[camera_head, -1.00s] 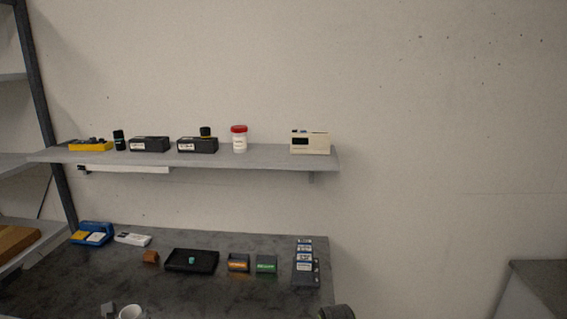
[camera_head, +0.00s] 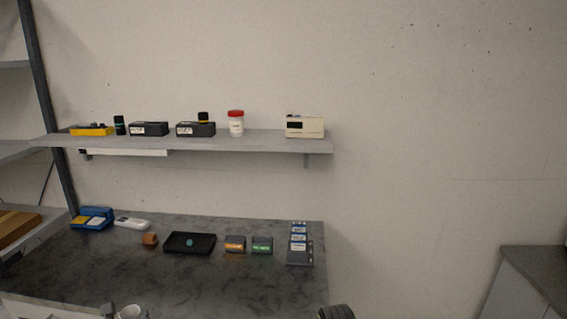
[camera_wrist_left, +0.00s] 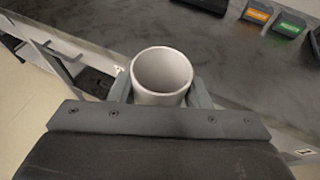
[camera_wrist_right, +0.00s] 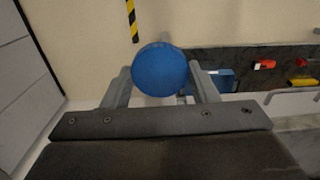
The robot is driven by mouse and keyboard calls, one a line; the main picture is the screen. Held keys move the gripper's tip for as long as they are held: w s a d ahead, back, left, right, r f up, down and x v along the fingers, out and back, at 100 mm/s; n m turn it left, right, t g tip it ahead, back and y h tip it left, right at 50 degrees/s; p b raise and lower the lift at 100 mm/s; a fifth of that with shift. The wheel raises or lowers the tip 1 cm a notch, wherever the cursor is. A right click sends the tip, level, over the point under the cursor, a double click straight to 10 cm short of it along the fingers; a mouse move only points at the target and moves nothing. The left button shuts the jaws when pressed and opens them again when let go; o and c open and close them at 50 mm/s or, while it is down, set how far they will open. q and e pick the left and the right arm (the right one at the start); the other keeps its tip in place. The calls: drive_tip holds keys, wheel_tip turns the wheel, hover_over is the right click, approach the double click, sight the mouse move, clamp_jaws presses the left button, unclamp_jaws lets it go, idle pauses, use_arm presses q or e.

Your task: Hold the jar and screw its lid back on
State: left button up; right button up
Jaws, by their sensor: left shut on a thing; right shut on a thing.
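A white, open-topped jar (camera_wrist_left: 162,76) is held upright between the fingers of my left gripper (camera_wrist_left: 160,98), which is shut on it. In the head view the jar (camera_head: 131,312) shows at the bottom edge with the left gripper (camera_head: 118,313) beside it. A round blue lid (camera_wrist_right: 160,70) is held between the fingers of my right gripper (camera_wrist_right: 162,88), which is shut on it. The lid is apart from the jar. In the head view only a dark piece of my right arm shows at the bottom edge, and the lid is out of view there.
A dark worktop (camera_head: 200,285) holds a black tray (camera_head: 189,252), a blue box (camera_head: 93,218), orange and green-labelled blocks (camera_head: 235,244) and a grey rack (camera_head: 300,255). Its front middle is clear. A wall shelf (camera_head: 270,145) above bears a red-capped white bottle (camera_head: 236,124) and several boxes.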

use_arm(q)
drive_tip(key=f+b, duration=0.4)
drive_tip(key=f, duration=0.1)
drive_tip(key=shift+s+f+b, duration=0.1)
drive_tip(key=shift+s+b, duration=0.1)
drive_tip(key=shift+b, duration=0.1)
drive_tip(key=shift+w+f, duration=0.15)
drive_tip(key=shift+f, duration=0.1)
drive_tip(key=shift+r, duration=0.1)
drive_tip(key=shift+s+d+r, duration=0.1)
drive_tip(key=shift+s, duration=0.1)
drive_tip(key=shift+w, duration=0.1)
drive_tip(key=s+d+r+m+h, duration=0.2)
drive_tip(key=s+d+r+h, duration=0.1)
drive_tip(key=d+r, duration=0.5)
drive_tip(key=s+d+r+m+h, duration=0.3)
drive_tip(key=d+r, duration=0.5)
drive_tip(key=r, duration=0.7)
drive_tip(key=s+d+r+m+h, duration=0.3)
drive_tip(key=d+r, duration=0.6)
drive_tip(key=r, duration=0.2)
drive_tip(key=shift+s+r, duration=0.15)
drive_tip(key=shift+s, duration=0.05)
drive_tip(key=shift+d, duration=0.1)
